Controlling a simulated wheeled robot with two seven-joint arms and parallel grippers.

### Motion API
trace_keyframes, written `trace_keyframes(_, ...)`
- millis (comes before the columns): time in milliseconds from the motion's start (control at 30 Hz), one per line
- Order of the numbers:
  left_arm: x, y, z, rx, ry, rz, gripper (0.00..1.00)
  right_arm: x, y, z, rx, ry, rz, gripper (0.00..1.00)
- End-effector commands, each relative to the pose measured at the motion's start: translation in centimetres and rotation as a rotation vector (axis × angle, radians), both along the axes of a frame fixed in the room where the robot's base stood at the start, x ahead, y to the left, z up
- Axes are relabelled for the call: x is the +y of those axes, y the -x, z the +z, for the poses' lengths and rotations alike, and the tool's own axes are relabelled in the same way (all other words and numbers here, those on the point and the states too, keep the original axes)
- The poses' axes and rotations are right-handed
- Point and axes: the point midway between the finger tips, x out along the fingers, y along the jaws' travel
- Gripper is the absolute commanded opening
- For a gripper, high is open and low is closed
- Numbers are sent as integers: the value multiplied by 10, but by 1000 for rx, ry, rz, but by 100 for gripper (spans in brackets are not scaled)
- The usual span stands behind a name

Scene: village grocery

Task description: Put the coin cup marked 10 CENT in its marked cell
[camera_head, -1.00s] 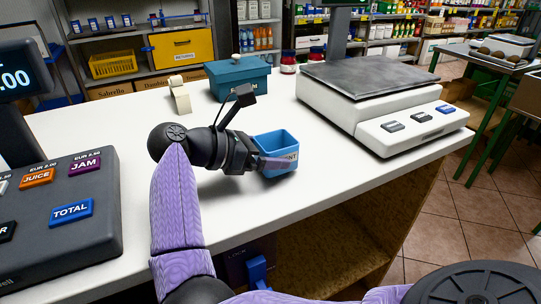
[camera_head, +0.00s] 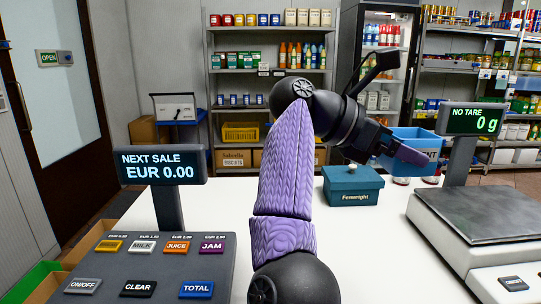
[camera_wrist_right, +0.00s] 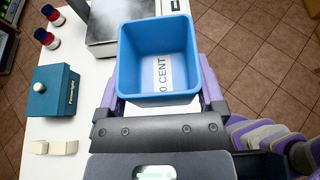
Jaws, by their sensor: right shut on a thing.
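The blue coin cup (camera_head: 420,138) is in my right gripper (camera_head: 403,152), up at the right of the head view, above the counter's far part. In the right wrist view the open-topped cup (camera_wrist_right: 127,75) sits between the two purple fingers, which are shut on its sides. It looks empty. A white label (camera_wrist_right: 162,72) reading "0 CENT" shows through the cup's mouth, its first character cut off. The marked cell is not seen in either view. My left gripper is not in view.
The till keypad (camera_head: 150,262) and its display (camera_head: 160,166) stand at the left. A teal box (camera_head: 350,186) is on the counter (camera_head: 378,240), with the scale (camera_head: 478,222) to the right. The counter between till and scale is mostly clear.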

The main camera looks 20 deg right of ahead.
Motion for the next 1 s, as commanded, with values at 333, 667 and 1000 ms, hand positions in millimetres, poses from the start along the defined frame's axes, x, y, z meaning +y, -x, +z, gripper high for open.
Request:
trace_keyframes(333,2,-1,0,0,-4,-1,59,34,6,-113,10,4,466,32)
trace_keyframes(667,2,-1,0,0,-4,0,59,150,45,-208,11,-2,1221,32)
trace_keyframes(1000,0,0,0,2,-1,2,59,178,65,-223,4,2,1381,32)
